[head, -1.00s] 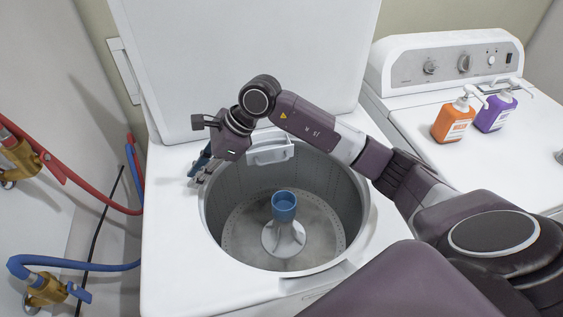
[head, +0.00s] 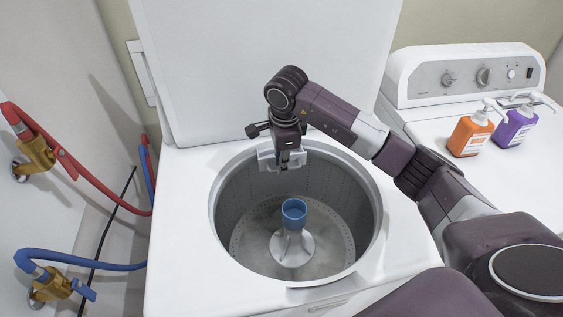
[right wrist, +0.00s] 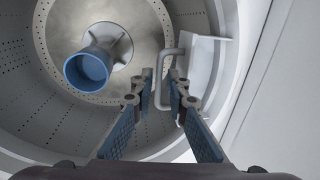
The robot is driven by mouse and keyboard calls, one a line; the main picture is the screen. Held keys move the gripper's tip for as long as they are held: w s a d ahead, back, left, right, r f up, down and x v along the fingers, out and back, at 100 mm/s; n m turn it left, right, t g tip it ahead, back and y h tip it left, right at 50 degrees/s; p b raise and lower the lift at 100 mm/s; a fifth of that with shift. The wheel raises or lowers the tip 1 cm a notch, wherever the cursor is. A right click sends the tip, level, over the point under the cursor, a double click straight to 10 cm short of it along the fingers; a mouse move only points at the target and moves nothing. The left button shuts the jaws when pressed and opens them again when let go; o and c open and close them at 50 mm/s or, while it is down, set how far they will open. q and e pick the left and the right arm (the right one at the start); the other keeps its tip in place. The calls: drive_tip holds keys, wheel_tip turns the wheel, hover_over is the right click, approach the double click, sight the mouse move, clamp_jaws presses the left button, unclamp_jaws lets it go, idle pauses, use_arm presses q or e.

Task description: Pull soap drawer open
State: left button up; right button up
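The soap drawer (head: 267,158) is a small white part with a handle on the back inner rim of the washer opening. It is partly covered by my right gripper (head: 284,166) in the head view. In the right wrist view the drawer's looped handle (right wrist: 161,80) shows between the fingertips of my right gripper (right wrist: 163,85), whose blue-padded fingers are apart. I cannot tell whether a finger touches the handle. The white washer (head: 180,230) stands with its lid (head: 260,60) up. My left gripper is not in view.
The metal drum (head: 335,190) holds an agitator with a blue cup (head: 294,212) on top, which also shows in the right wrist view (right wrist: 87,70). Orange (head: 470,137) and purple (head: 514,128) bottles stand on the machine at right. Hoses (head: 100,262) hang at left.

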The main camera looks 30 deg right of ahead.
drive_tip(key=shift+f, duration=0.4)
clamp_jaws()
drive_tip(key=shift+c, duration=1.3)
unclamp_jaws()
drive_tip(key=shift+o, duration=1.3)
